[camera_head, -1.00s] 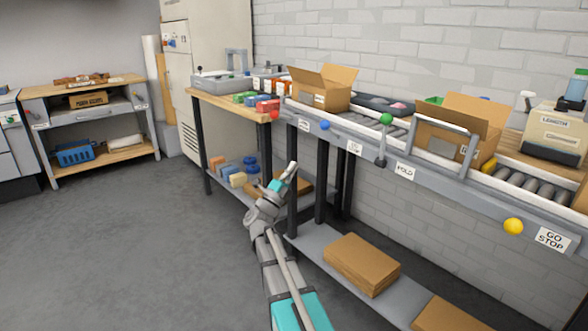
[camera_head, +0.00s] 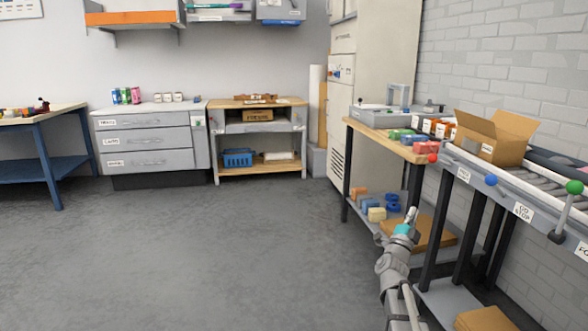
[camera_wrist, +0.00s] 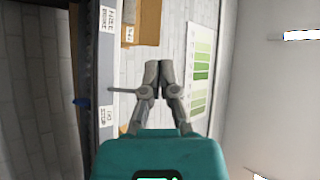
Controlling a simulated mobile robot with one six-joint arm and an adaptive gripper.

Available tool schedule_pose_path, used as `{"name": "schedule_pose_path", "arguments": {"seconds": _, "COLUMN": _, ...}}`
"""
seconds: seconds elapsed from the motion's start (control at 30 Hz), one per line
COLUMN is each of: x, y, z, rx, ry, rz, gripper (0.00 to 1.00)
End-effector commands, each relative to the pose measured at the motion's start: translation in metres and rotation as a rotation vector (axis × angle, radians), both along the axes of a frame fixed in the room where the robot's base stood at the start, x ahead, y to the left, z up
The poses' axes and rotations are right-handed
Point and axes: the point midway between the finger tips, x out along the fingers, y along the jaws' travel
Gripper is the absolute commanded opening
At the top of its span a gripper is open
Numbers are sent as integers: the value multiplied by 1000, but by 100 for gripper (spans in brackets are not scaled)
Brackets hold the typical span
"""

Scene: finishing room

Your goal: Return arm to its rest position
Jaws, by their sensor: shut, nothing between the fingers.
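My gripper (camera_head: 411,215) is at the lower right of the head view, at the end of my raised arm. It is in front of the lower shelf under the workbench and conveyor, with no object in it. In the wrist view my gripper (camera_wrist: 157,65) has its two fingers together and empty. Behind the fingers lie a pale wall and a chart of green swatches (camera_wrist: 199,70).
The conveyor (camera_head: 520,190) with an open carton (camera_head: 490,148) runs along the right wall. A wooden bench (camera_head: 385,140) adjoins it, with colored blocks on its lower shelf. Drawers (camera_head: 145,140) and a shelf unit (camera_head: 258,168) stand at the back. The grey floor (camera_head: 200,260) is clear.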

Motion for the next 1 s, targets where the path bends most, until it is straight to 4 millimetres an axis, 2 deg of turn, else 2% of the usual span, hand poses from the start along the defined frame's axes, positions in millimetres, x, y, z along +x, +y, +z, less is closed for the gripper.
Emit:
{"name": "schedule_pose_path", "arguments": {"seconds": 0.3, "x": 21, "y": 61, "z": -37, "rx": -98, "ry": 352, "rz": 226, "gripper": 0}}
{"name": "schedule_pose_path", "arguments": {"seconds": 0.5, "x": 20, "y": 98, "z": -70, "rx": -165, "ry": 582, "rz": 355, "gripper": 0}}
{"name": "schedule_pose_path", "arguments": {"seconds": 0.77, "x": 0, "y": 138, "z": -117, "rx": -251, "ry": 888, "rz": 506, "gripper": 0}}
{"name": "schedule_pose_path", "arguments": {"seconds": 1.0, "x": -36, "y": 165, "z": -160, "rx": -326, "ry": 1176, "rz": 630, "gripper": 0}}
